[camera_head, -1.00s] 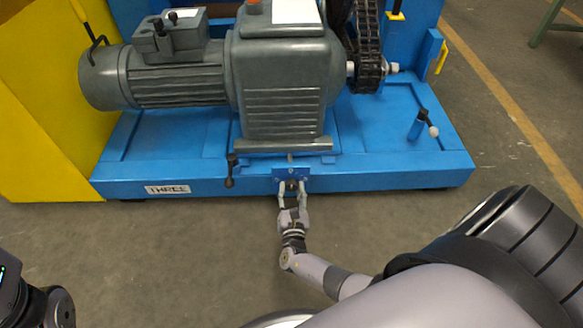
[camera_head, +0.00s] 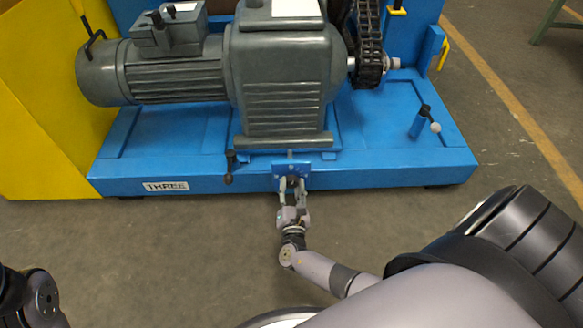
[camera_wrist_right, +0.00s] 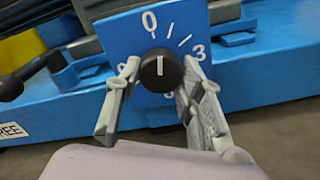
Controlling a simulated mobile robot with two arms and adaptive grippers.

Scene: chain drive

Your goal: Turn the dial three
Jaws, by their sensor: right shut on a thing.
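A black round dial (camera_wrist_right: 160,70) with a white pointer line sits on a blue plate (camera_wrist_right: 126,40) with white numbers. In the right wrist view the pointer line stands about upright, toward the 0; the 3 is at the upper right. The plate also shows on the front of the blue base in the head view (camera_head: 292,169). My right gripper (camera_head: 292,190) has one finger on each side of the dial and is shut on it; it also shows in the right wrist view (camera_wrist_right: 158,85). My left gripper is not in view.
A grey motor and gearbox (camera_head: 285,85) stand on the blue base (camera_head: 400,170), with a chain (camera_head: 369,50) at the right. A lever (camera_head: 230,168) hangs left of the plate. A "THREE" label (camera_head: 166,186) is on the base front. The floor in front is clear.

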